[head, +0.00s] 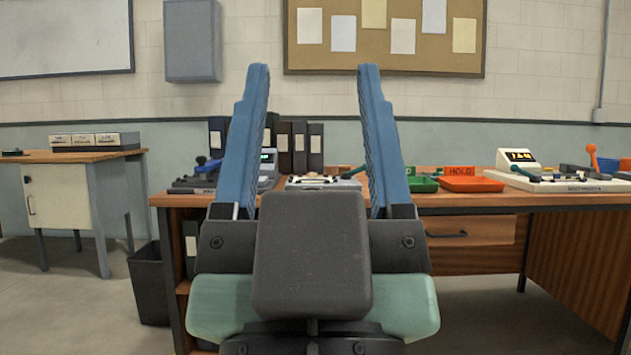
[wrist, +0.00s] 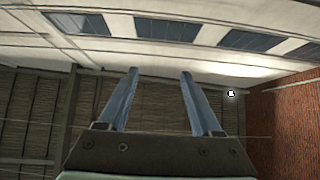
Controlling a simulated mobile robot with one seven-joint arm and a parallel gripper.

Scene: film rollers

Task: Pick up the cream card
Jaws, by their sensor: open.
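I cannot make out a loose cream card for certain in either view. Cream and white sheets, one of them cream (head: 464,35), hang on the cork board (head: 340,60) on the far wall. My gripper (head: 313,70) points up in front of the desk, its two blue fingers wide apart with nothing between them. It also shows in the wrist view (wrist: 158,73), empty against the ceiling and windows. My gripper and wrist hide part of the desk's left half.
The wooden desk (head: 480,200) carries a red tray (head: 470,184) marked HOLD, a green tray (head: 422,184), black binders (head: 299,146) and devices with displays, one at right (head: 517,160). A black bin (head: 149,284) stands left of it. A side cabinet (head: 62,195) is far left. Floor between is clear.

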